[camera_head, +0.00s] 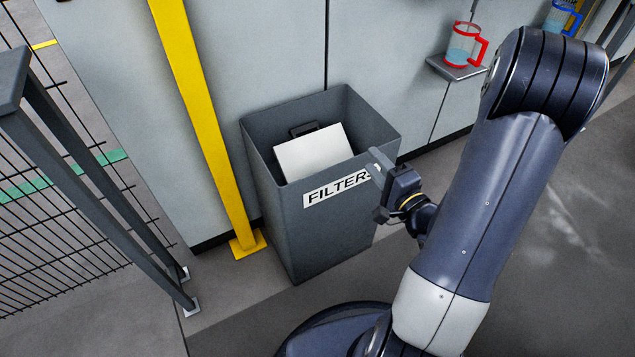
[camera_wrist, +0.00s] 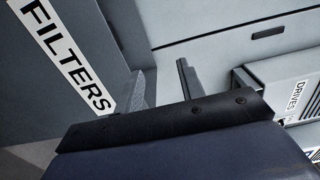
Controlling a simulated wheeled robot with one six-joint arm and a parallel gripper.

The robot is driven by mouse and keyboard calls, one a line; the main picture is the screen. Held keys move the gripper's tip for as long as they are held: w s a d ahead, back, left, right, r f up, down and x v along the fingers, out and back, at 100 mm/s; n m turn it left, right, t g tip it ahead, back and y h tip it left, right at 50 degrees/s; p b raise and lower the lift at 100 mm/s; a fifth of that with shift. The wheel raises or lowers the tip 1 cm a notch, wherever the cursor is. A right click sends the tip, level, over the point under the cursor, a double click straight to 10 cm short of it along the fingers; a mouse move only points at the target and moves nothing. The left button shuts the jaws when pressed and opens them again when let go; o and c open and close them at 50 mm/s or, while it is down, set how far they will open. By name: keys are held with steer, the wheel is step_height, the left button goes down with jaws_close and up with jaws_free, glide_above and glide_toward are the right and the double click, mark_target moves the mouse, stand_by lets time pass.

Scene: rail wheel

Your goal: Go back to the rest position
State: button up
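My gripper (camera_head: 380,168) is beside the right front edge of the grey bin (camera_head: 318,235) labelled FILTERS, partly in front of the label's end. In the wrist view, its two fingers (camera_wrist: 166,82) stand apart with nothing between them. My arm reaches from the bottom right of the head view and bends down to the bin. A white box-like filter (camera_head: 314,153) with a dark handle lies tilted inside the bin. The FILTERS label (camera_wrist: 68,52) also shows at the left of the wrist view.
A yellow post (camera_head: 205,120) stands left of the bin, with a mesh fence (camera_head: 60,215) farther left. A red-handled jug (camera_head: 461,45) sits on a small wall shelf (camera_head: 456,69), and a blue one (camera_head: 559,17) is farther right. A DRIVES container (camera_wrist: 292,95) shows in the wrist view.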

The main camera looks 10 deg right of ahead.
steer(key=shift+w, duration=0.15)
steer(key=w+a+r+p, duration=0.1)
steer(key=w+a+r, duration=0.2)
steer(key=w, duration=0.7)
steer(key=shift+a+r+p, duration=0.2)
steer(key=shift+r+p, duration=0.1)
steer(key=shift+p, duration=0.05)
steer(key=shift+f, duration=0.1)
